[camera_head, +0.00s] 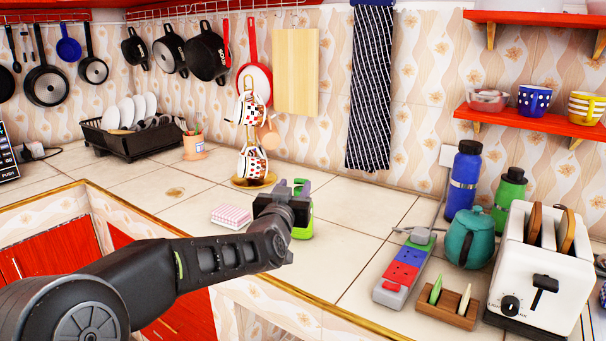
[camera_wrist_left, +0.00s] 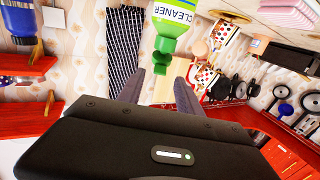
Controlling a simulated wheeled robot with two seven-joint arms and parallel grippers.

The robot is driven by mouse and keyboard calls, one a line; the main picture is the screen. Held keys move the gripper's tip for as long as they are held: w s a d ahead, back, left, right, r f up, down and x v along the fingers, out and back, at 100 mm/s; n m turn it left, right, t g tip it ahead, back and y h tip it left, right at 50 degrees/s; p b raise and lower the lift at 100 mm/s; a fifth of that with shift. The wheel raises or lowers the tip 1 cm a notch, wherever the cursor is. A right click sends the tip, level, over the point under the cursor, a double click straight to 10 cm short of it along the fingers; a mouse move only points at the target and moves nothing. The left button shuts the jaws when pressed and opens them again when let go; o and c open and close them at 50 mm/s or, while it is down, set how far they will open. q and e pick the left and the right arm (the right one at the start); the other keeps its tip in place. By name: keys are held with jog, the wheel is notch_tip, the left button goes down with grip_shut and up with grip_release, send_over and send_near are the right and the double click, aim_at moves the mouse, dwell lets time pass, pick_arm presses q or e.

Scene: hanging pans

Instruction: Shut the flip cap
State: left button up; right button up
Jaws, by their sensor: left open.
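A green bottle labelled CLEANER (camera_wrist_left: 176,18) shows at the top of the left wrist view, inverted in that picture. Its green cap (camera_wrist_left: 162,62) points down toward the fingers; whether the lid is raised is too small to tell. In the head view the bottle (camera_head: 303,229) stands on the counter, mostly hidden behind my left gripper (camera_head: 290,196). My left gripper also shows in the left wrist view (camera_wrist_left: 176,75). It is open, its fingers on either side of the space by the cap, with nothing held. My right gripper is out of view.
A pink-and-white cloth stack (camera_head: 231,215) lies left of the gripper, and a mug stand (camera_head: 254,181) is behind it. A power strip (camera_head: 405,272), a teal teapot (camera_head: 470,237) and a white toaster (camera_head: 538,268) stand at right. Counter between bottle and strip is clear.

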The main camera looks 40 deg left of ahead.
aim_at(299, 180)
pick_arm(q)
jog(key=shift+p+x, duration=0.45)
jog(key=shift+x, duration=3.45)
jog(key=shift+c, duration=0.3)
jog(key=shift+f, duration=0.1)
grip_shut()
